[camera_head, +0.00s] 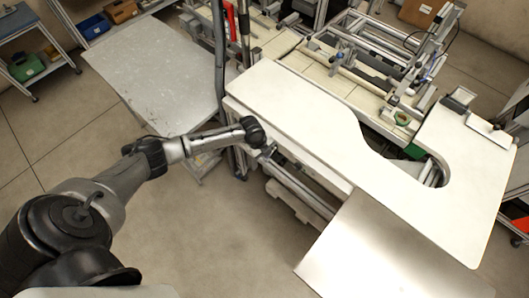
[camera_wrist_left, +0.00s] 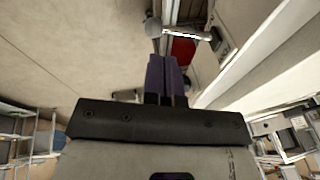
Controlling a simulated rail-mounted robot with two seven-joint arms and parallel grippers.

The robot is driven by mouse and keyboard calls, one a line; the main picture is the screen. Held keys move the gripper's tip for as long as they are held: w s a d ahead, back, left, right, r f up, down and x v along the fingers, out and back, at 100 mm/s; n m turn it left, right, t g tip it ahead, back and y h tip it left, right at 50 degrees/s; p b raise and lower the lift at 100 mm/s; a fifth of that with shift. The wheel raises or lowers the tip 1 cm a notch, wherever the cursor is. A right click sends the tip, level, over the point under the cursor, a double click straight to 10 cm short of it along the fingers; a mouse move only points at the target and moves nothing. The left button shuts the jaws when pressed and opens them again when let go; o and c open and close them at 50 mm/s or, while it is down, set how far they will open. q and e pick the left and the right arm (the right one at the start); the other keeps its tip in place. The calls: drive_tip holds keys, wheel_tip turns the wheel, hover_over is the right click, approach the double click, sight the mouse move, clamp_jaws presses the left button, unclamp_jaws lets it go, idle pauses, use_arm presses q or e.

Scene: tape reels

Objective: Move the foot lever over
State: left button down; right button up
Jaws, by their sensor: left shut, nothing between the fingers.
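My left gripper's dark purple fingers (camera_wrist_left: 166,78) are pressed together, with nothing between them, in the left wrist view. Just beyond the fingertips is a pale metal bar (camera_wrist_left: 188,35) with a round grey knob (camera_wrist_left: 153,28) at its left end, which looks like the foot lever. A red part (camera_wrist_left: 183,50) shows just below the bar. I cannot tell whether the fingers touch the lever. In the head view my left arm reaches to the left end of the white worktable (camera_head: 300,105); the fingertips are not clear there, and I cannot make out the lever. My right gripper is not in view.
A grey side table (camera_head: 150,75) stands left of the worktable, with poles (camera_head: 219,50) between them. A bare metal sheet (camera_head: 380,250) extends at the front. A roller machine (camera_head: 370,60) stands behind. The floor (camera_head: 215,235) in front is clear.

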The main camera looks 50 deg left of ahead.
use_arm(q)
drive_tip(key=shift+r, duration=0.4)
drive_tip(key=shift+r+p, duration=0.45)
drive_tip(key=shift+p, duration=0.2)
drive_tip(key=s+d+p+v, duration=0.1)
drive_tip(key=s+p+v, duration=0.1)
drive_tip(key=v, duration=1)
drive_tip(key=shift+s+p, duration=0.3)
drive_tip(key=shift+d, duration=0.15)
